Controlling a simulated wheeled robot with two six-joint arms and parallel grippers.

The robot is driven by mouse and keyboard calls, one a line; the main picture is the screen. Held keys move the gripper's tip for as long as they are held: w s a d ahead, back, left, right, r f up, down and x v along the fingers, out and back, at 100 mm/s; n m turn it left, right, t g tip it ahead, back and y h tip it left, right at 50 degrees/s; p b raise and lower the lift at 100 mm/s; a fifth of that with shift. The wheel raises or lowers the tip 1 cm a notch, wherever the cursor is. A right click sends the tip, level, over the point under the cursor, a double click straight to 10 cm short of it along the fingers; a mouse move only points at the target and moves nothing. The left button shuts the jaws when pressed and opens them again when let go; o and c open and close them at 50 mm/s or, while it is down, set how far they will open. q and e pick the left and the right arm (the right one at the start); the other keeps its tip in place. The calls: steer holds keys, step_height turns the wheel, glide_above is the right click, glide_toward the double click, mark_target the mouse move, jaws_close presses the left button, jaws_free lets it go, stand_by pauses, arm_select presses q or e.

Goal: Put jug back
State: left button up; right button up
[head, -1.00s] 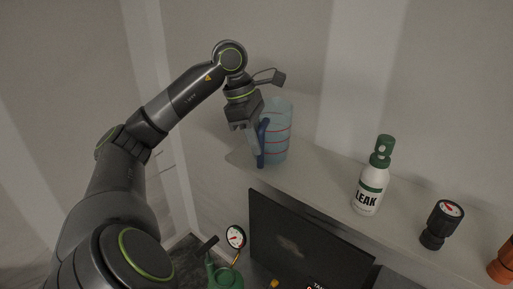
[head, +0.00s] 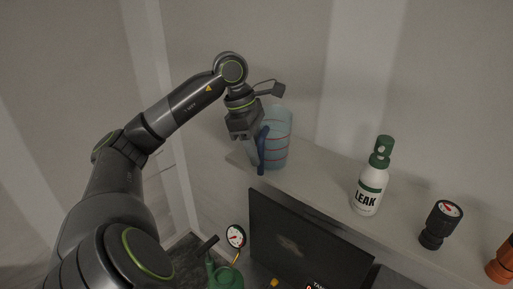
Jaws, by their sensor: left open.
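The jug (head: 280,140) is a clear bluish measuring jug with red lines and a dark blue handle. It stands upright on the left end of the shelf (head: 320,172) in the head view. My left gripper (head: 254,148) is open at the handle side of the jug, pointing down; whether it touches the handle I cannot tell. The gripper body hides part of the jug's upper left side. My right gripper is not in view.
A white and green LEAK bottle (head: 369,188) stands further right on the shelf, then a black gauge device (head: 439,224) and an orange object (head: 501,262). Below the shelf are a dark screen panel (head: 305,243) and a green item with a gauge (head: 235,237).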

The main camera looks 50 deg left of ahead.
arm_select(q)
steer(key=p+v, duration=0.2)
steer(key=v, duration=1)
steer(key=shift+r, duration=0.15)
